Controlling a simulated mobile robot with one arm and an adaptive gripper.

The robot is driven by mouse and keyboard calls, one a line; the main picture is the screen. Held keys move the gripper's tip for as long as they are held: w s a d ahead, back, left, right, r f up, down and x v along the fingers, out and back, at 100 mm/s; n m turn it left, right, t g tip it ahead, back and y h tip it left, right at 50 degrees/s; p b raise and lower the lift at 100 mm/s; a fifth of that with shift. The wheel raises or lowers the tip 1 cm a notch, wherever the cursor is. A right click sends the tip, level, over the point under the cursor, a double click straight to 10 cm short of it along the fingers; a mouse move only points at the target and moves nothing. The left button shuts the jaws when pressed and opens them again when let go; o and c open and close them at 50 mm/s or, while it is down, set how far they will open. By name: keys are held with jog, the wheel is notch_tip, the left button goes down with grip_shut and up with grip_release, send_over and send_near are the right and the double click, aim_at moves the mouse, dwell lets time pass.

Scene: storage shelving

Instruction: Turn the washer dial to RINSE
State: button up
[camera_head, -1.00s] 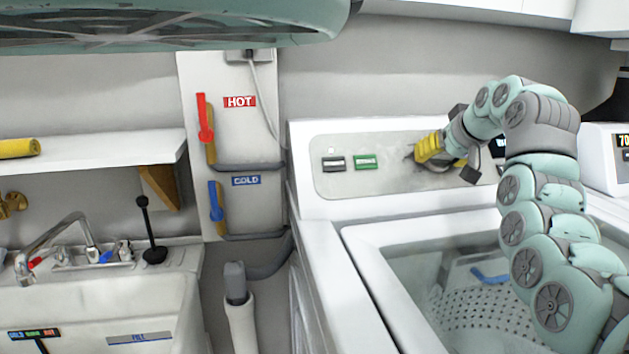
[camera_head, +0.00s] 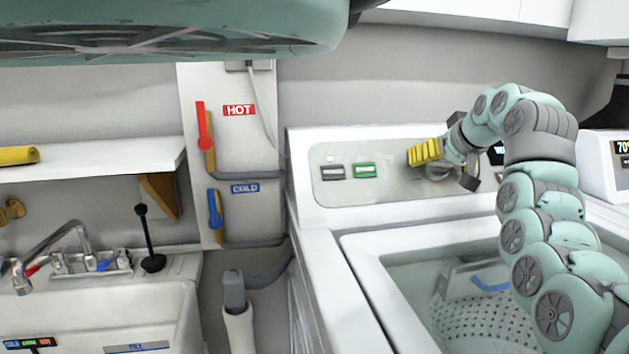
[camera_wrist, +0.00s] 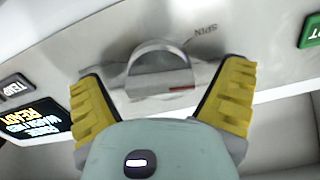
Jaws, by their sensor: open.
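The washer dial (camera_wrist: 160,62) is a round silver-grey knob with a raised grip bar and a short red mark at the right of the bar. The wrist view shows it between my gripper's spread fingers. My gripper (camera_wrist: 162,75) is open, one yellow finger on each side of the dial, and I see no clear contact. In the head view a yellow finger of my gripper (camera_head: 425,152) is at the washer panel, and the dial (camera_head: 438,173) is partly hidden behind my gripper.
The washer panel (camera_head: 330,196) also has a grey and a green button (camera_head: 365,170). A lit display (camera_wrist: 38,118) is left of the dial in the wrist view. The washer tub (camera_head: 470,320) lies below my arm. A sink (camera_head: 150,305) is at the left.

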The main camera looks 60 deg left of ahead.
jog(key=v, duration=1.2)
dwell(0.3)
jog(key=shift+w+d+r, duration=0.1)
jog(key=shift+d, duration=0.05)
dwell(0.3)
